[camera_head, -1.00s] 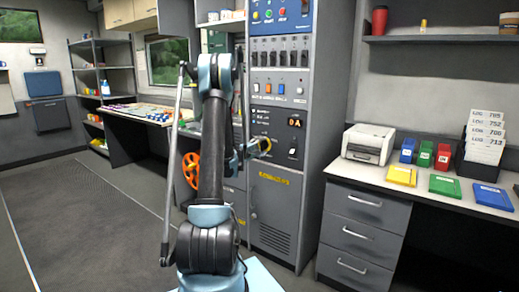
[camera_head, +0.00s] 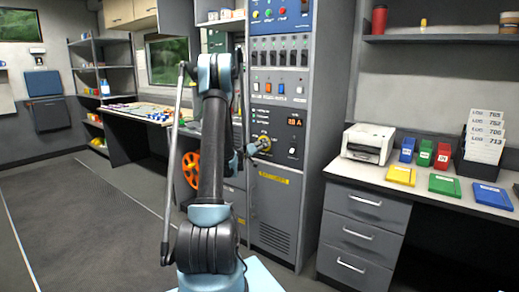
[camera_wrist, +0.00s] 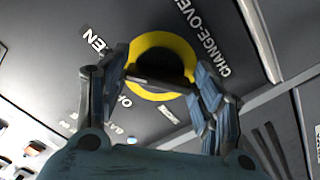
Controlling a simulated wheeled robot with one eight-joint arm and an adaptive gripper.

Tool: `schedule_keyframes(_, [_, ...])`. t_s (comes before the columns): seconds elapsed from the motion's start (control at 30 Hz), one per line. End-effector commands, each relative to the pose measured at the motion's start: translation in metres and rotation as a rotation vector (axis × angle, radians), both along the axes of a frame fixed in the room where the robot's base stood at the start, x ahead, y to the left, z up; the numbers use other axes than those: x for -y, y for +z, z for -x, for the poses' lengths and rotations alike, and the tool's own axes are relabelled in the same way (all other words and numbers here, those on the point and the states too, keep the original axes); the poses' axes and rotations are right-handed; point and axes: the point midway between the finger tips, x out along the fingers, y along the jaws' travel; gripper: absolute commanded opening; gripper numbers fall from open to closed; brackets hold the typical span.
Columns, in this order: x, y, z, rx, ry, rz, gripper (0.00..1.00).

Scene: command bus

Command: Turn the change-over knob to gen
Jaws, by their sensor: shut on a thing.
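The change-over knob (camera_wrist: 165,64) shows in the wrist view as a dark round piece inside a thick yellow ring (camera_wrist: 150,40) on a grey panel. White lettering beside it reads "CHANGE-OVER" at the right and "EN", partly hidden, at the left. My gripper (camera_wrist: 159,84) has one finger on each side of the knob and is shut on it. The fingers cover other position marks, so the knob's setting cannot be told. In the head view, my gripper (camera_head: 256,147) is at the cabinet front, and the yellow ring (camera_head: 264,140) shows at its tip.
The tall grey cabinet (camera_head: 277,215) carries a lit display (camera_head: 294,122), a smaller black knob (camera_head: 292,151) and rows of switches above. A desk with a printer (camera_head: 368,143) and coloured binders stands at the right. The floor (camera_head: 90,210) at the left is clear.

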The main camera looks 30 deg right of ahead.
Motion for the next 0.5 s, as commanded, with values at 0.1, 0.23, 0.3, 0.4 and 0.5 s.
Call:
schedule_keyframes(0.1, [-0.0011, -0.0012, -0.0008, 0.059, 0.002, -0.027, 0.36])
schedule_keyframes(0.23, [-0.0012, -0.0013, -0.0013, 0.107, 0.002, -0.046, 0.36])
schedule_keyframes(0.3, [-0.0013, -0.0013, -0.0015, 0.125, 0.002, -0.054, 0.36])
schedule_keyframes(0.4, [-0.0013, -0.0012, -0.0019, 0.142, 0.004, -0.060, 0.36])
schedule_keyframes(0.5, [-0.0013, -0.0011, -0.0021, 0.152, 0.004, -0.064, 0.36])
